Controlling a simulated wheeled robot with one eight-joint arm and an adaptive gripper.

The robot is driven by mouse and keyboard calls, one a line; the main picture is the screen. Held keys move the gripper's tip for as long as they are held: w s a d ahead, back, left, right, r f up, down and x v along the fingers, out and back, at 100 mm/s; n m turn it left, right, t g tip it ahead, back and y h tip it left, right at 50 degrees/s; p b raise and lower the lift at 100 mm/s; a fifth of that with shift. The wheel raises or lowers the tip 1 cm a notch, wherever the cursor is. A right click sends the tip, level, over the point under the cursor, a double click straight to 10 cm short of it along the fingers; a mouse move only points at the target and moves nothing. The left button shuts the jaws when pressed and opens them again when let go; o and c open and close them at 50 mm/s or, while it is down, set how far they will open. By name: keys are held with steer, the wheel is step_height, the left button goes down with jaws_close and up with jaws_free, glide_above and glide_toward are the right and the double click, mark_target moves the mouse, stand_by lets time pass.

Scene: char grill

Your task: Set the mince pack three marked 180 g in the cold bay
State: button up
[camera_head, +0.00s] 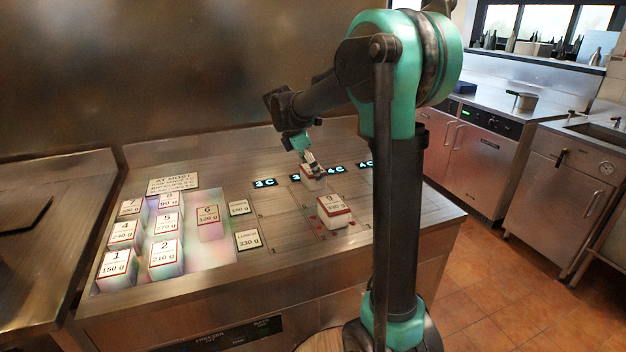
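A white pack with a red-edged top (308,180) is at the back of the marked cells, right under my gripper. Its number and weight are hidden or too small to read, so I cannot confirm that it is pack three. My gripper (313,166) points down at this pack, touching or very close to it. The fingers are small and partly blocked, so I cannot tell whether they are closed on it. The cold bay appears to be the grid of outlined cells (272,203) in the counter, with lit temperature displays (337,170) behind it, reading 3C and 4C.
Pack 9 (334,211) sits in a front cell, with red dots beside it. Several numbered packs, including pack 6 (209,222) and pack 2 (165,258), stand on the lit left area. A sign (173,183) and a LUNCH 330 g card (248,240) are nearby. Left front cells look empty.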

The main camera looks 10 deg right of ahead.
steer(key=shift+f, duration=1.5)
steer(key=shift+f, duration=0.15)
steer(key=o, duration=1.4)
steer(key=v, duration=1.2)
steer(key=shift+r, duration=0.2)
